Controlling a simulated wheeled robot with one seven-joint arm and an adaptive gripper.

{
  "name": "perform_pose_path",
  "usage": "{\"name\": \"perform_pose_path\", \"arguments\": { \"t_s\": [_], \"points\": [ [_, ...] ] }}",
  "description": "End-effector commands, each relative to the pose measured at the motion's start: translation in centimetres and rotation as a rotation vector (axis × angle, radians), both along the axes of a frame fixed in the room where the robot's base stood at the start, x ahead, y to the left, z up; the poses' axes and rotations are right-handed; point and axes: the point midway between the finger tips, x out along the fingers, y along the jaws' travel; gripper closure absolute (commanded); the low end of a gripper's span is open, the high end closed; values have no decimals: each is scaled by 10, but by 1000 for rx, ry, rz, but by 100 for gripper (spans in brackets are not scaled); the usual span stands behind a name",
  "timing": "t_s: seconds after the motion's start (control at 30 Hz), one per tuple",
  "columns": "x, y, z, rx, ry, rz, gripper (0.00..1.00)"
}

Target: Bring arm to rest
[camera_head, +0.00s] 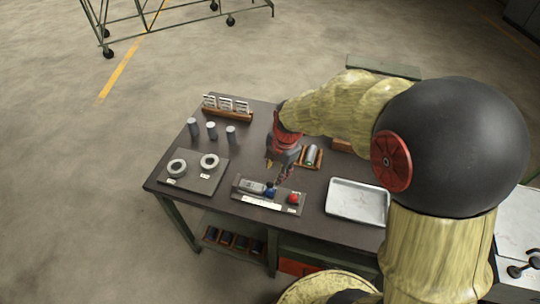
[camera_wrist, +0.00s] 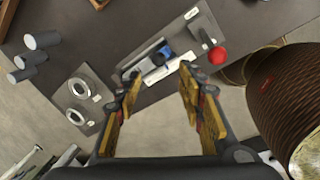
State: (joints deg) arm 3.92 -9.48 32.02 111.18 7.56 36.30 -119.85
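My gripper (camera_wrist: 158,95) is open in the wrist view, its two fingers apart with nothing between the tips. In the head view my gripper (camera_head: 277,172) hangs over the workbench (camera_head: 262,118), above the back of a panel (camera_head: 276,205) that carries a blue-and-grey device (camera_head: 256,188) and a red button (camera_head: 293,198). The red button also shows in the wrist view (camera_wrist: 217,56). The arm is bent and reaches out over the bench from the right. The fingertips are small and partly blurred into the panel behind them in the head view.
Several grey cylinders (camera_head: 211,130) stand at the left, behind a plate with two rings (camera_head: 209,161). A rack of white cards (camera_head: 226,107) is at the back. A wooden holder with a cylinder (camera_head: 311,154) and a white tray (camera_head: 357,201) lie right. Open floor surrounds the bench's left.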

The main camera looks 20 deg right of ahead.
Motion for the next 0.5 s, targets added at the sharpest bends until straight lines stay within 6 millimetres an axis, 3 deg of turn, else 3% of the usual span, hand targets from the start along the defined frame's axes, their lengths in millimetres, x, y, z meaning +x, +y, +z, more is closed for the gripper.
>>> {"name": "perform_pose_path", "arguments": {
  "t_s": [0.27, 0.37, 0.5],
  "points": [
    [0, 0, 0, 5, 2, -26, 61],
    [-1, 0, 0, 23, 14, -125, 61],
    [-14, 1, -6, 65, 69, -389, 61]
  ]
}}
